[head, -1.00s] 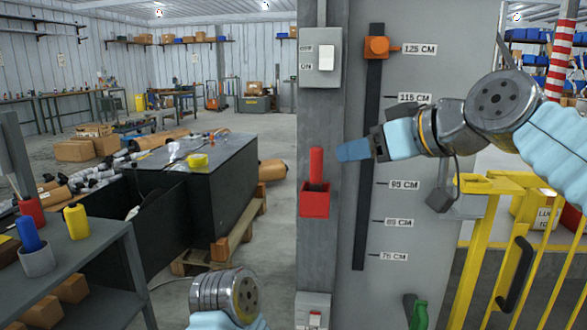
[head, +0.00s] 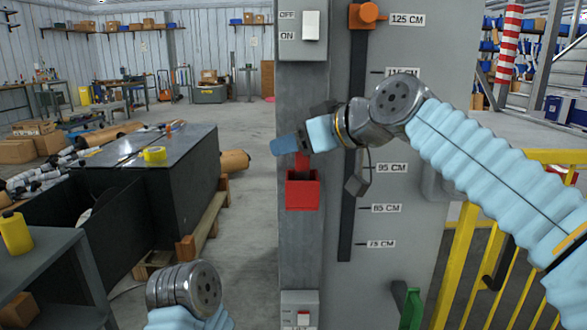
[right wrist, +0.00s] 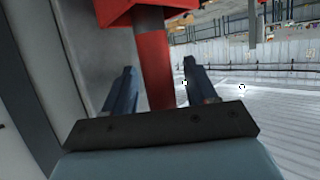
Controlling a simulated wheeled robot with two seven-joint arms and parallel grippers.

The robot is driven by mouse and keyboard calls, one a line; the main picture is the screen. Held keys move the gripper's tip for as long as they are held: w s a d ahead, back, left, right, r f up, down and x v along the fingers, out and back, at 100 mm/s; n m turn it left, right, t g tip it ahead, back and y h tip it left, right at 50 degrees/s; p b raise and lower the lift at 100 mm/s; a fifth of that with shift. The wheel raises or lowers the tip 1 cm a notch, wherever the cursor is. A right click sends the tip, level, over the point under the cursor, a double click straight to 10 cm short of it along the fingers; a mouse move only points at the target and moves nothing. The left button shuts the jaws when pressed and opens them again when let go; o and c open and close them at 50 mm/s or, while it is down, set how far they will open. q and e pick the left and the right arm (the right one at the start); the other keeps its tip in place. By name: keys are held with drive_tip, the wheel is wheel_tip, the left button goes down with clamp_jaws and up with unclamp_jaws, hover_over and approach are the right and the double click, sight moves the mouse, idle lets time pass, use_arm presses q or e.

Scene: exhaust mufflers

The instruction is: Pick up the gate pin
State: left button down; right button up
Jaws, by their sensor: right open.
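The gate pin (head: 302,161) has a red handle and stands upright in a red holder (head: 302,193) on the grey post. My right gripper (head: 284,146) is at the handle and hides its upper part in the head view. In the right wrist view the pin (right wrist: 156,75) runs between my two open fingers (right wrist: 160,88), with a finger on each side and gaps showing. Its grey shaft enters the red holder (right wrist: 115,12) at the top of that view. My left gripper is out of view; only part of my left arm shows.
A switch box (head: 301,40) is above the holder and another box (head: 300,308) is below. A height scale with an orange knob (head: 368,13) is on the grey panel to the right. A yellow gate (head: 462,250) stands at right. Black crates (head: 185,190) are at left.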

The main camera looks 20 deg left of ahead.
drive_tip(key=shift+a, duration=0.25)
drive_tip(key=shift+d, duration=0.15)
drive_tip(key=shift+c, duration=0.3)
drive_tip(key=c, duration=1)
clamp_jaws()
drive_tip(key=shift+r, duration=0.15)
